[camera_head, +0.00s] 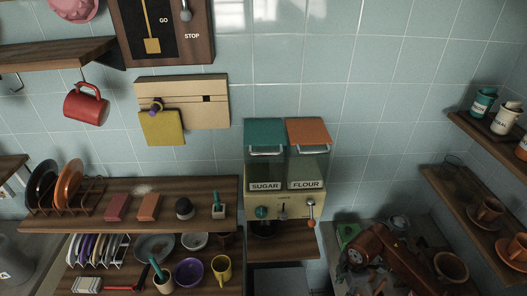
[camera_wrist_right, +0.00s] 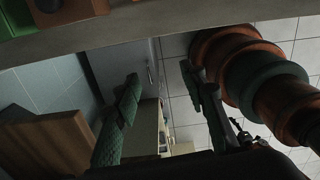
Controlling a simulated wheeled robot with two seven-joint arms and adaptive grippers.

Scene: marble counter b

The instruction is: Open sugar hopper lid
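The sugar hopper (camera_head: 265,172) is the left half of a two-part dispenser in the head view, with a SUGAR label on its clear front. Its teal lid (camera_head: 264,132) lies shut on top, with a pale handle (camera_head: 265,150) along the front edge. My left gripper is in neither view.
The flour hopper with its orange lid (camera_head: 308,131) adjoins on the right. A wooden shelf (camera_head: 95,187) of dishes is at left; another shelf (camera_head: 482,139) with jars is at right.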

